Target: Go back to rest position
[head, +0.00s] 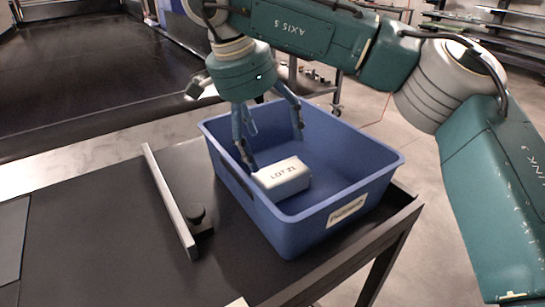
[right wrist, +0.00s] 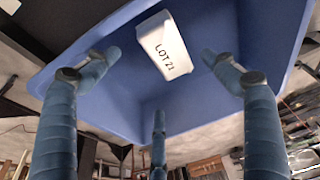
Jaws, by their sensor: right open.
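A white box marked LOT 21 (head: 283,177) lies inside the blue bin (head: 285,237), near its left wall. My right gripper (head: 273,153) is over the bin with its fingers spread and pointing down into it. One fingertip is close to the box's far left corner; I cannot tell if it touches. In the right wrist view the box (right wrist: 164,47) lies on the floor of the bin (right wrist: 200,112), beyond the spread fingers of the right gripper (right wrist: 160,70), and nothing is held. My left gripper is not in view.
The bin stands on a dark table (head: 105,215) near its right edge. A dark conveyor belt (head: 80,70) is at the back left. Shelves (head: 490,25) stand far right.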

